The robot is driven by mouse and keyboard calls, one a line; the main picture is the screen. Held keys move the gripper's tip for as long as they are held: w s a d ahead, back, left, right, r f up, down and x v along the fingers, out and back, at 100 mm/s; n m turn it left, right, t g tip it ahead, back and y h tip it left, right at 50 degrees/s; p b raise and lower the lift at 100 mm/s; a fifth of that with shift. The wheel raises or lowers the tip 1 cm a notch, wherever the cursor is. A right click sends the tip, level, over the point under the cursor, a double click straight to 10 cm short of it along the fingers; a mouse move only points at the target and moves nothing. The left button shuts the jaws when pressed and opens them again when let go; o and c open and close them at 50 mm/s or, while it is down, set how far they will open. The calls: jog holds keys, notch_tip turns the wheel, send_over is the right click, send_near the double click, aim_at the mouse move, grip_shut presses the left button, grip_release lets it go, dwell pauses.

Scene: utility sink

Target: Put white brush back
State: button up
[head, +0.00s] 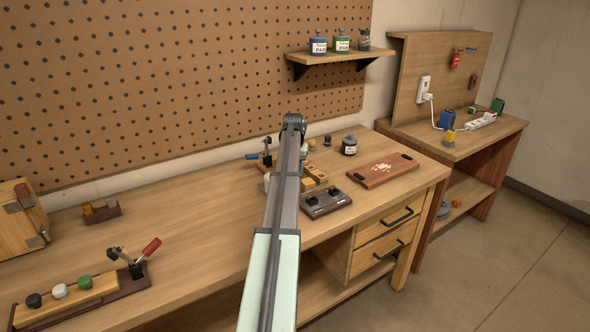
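No object is clearly recognisable as a white brush. A white round-topped piece (60,291) stands between a black one and a green one in a wooden rack (75,303) at the front left of the bench. I cannot tell whether it is the brush. Small white bits (382,168) lie on a reddish-brown board (382,176) at the bench's right end. My arm reaches up the middle of the view over the bench. My gripper's fingers cannot be made out, and the arm hides part of the bench behind it.
A red-handled clamp (137,262) sits beside the rack. A wooden box (20,218) stands at the left edge. A grey block with dark knobs (326,202), small wooden blocks (315,172) and a dark jar (349,145) are right of my arm. The bench's left middle is largely clear.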

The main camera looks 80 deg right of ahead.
jog(key=shift+f, duration=0.2)
jog(key=shift+f, duration=0.15)
jog(key=o, duration=0.9)
jog(key=shift+o, duration=0.2)
notch_tip(320, 180, up, 12)
jog(key=a, duration=0.1)
jog(key=shift+a, duration=0.35)
jog(key=shift+o, duration=0.2)
